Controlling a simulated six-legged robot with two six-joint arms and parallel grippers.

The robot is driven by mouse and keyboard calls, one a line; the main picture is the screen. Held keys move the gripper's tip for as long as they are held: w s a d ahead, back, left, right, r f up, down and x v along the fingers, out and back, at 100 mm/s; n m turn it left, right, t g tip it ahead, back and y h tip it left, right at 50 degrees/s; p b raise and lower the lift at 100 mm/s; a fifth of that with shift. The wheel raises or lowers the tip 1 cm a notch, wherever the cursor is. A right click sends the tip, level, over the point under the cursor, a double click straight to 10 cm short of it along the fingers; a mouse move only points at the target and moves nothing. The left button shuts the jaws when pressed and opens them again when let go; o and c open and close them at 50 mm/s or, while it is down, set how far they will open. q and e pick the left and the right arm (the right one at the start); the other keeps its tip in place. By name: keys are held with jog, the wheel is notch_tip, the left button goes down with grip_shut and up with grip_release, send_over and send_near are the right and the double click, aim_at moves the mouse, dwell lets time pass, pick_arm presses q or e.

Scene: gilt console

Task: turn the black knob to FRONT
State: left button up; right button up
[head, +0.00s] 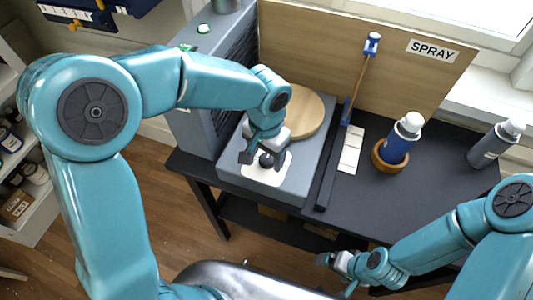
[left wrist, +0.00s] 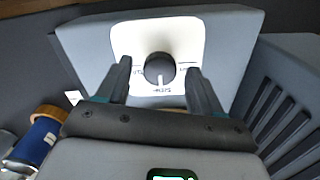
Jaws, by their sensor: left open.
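The black knob (head: 266,160) is round and sits on a white plate (head: 256,173) on the sloped front of a grey machine. In the left wrist view the knob (left wrist: 158,66) has a white pointer line towards the bottom of the picture, at a label that is upside down and too small to read surely. Other small labels lie left and right of the knob. My left gripper (head: 263,158) is open, with one finger either side of the knob and visible gaps in the wrist view. My right gripper (head: 334,260) is low by the table's front edge; its jaws are unclear.
A round wooden board (head: 303,112) lies on the machine behind my left gripper. A blue bottle (head: 398,143) stands in a wooden ring (head: 379,158), and a grey bottle (head: 490,147) is farther right. A SPRAY panel (head: 400,80) stands behind. The dark tabletop (head: 370,205) is clear in front.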

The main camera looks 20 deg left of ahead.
pick_arm(q)
jog(key=shift+s+f, duration=0.1)
jog(key=shift+f, duration=0.35)
jog(key=c, duration=1.1)
jog(key=shift+o, duration=0.2)
